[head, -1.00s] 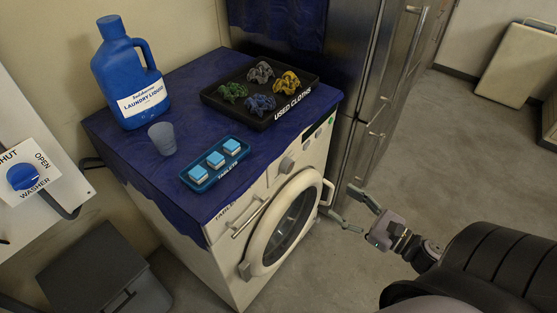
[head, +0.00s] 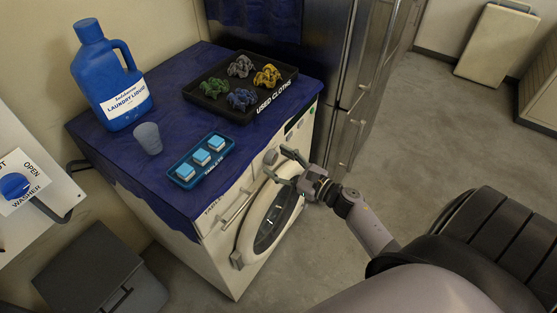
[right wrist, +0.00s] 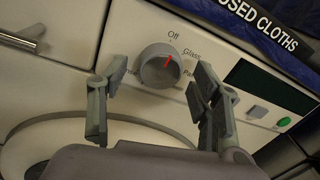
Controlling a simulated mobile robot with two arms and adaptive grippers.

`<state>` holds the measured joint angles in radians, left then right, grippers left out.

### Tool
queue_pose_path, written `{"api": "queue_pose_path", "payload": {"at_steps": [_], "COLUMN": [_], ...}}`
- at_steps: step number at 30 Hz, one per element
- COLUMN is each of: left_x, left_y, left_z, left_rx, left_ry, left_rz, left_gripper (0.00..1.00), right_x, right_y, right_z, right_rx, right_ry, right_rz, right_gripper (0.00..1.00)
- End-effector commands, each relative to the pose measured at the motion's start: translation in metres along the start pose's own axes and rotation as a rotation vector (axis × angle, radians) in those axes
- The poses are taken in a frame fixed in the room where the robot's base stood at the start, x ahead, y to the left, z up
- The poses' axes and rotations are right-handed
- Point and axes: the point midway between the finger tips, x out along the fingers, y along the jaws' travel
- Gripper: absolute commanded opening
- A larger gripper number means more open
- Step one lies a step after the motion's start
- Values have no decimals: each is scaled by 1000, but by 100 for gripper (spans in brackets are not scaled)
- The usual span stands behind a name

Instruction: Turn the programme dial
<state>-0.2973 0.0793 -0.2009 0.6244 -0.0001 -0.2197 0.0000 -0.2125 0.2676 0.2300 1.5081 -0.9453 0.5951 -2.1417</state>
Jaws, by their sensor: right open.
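The programme dial (right wrist: 160,66) is a round grey knob with a red pointer mark on the washer's white front panel. In the right wrist view the mark points up and slightly right, between the words "Off" and "Glass". In the head view the dial (head: 270,156) is small, at the panel's upper edge. My right gripper (right wrist: 155,100) is open, with one finger on each side below the dial and nothing between them. I cannot tell if either finger touches the dial. It also shows in the head view (head: 287,166) in front of the washer (head: 212,250). My left gripper is not in view.
A black tray of used cloths (head: 196,103), a blue tablet tray (head: 181,182), a cup (head: 148,138) and a laundry liquid jug (head: 98,70) stand on top. The round door (head: 244,245) is below. A green-lit button (right wrist: 257,112) is right of the dial.

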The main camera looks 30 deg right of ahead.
Motion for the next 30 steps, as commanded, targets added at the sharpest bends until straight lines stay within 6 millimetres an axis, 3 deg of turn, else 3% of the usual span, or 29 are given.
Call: {"api": "queue_pose_path", "payload": {"at_steps": [10,30], "left_x": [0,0], "left_y": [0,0], "left_z": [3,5], "left_rx": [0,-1], "left_ry": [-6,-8], "left_rz": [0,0], "left_gripper": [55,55], "right_x": [4,4], "right_y": [0,0], "right_z": [0,0], "right_rx": [1,1], "right_ry": [0,0], "right_rz": [0,0], "right_gripper": [58,14]}}
